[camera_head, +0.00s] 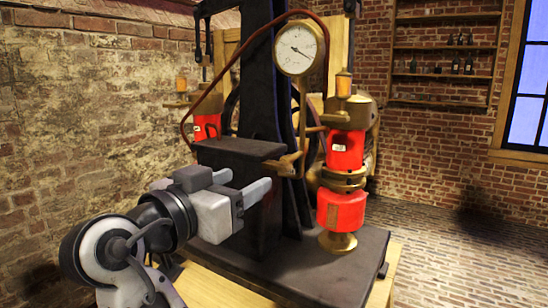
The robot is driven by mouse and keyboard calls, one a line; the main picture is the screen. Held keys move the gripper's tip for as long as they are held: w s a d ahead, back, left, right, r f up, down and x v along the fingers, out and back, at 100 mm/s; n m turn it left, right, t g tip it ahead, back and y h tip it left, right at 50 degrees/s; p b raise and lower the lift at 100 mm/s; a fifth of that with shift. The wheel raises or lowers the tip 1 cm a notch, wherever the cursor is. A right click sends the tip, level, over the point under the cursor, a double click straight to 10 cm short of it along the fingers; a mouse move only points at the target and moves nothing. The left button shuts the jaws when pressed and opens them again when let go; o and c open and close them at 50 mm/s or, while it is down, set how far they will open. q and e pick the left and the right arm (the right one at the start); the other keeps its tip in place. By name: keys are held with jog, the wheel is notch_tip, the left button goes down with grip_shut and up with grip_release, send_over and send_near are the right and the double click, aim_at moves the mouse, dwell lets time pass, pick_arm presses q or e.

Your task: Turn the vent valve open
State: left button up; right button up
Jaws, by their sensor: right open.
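My right gripper (242,182) is open and empty, its two fingers pointing toward the black machine column. A brass fitting (288,165) sits just beyond the fingers, beside a dark flat ledge (238,147), below the round white gauge (299,48). I cannot tell whether this fitting is the vent valve or how its handle is turned. A gap shows between the fingers and the fitting. A red and brass cylinder (346,150) stands to the right of the fitting. My left gripper is not in view.
The machine stands on a dark base plate (335,270) over a wooden frame. A dark red hose (236,62) arches from the gauge to the left. A second red cylinder (207,127) is partly hidden behind the ledge. Brick floor (470,240) is open at right.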

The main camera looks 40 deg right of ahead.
aim_at(274, 166)
jog(key=p+x, duration=0.2)
jog(key=x, duration=0.9)
jog(key=shift+w+d+f, duration=0.1)
jog(key=shift+w+d, duration=0.05)
jog(key=shift+d, duration=0.05)
jog(key=c, duration=0.7)
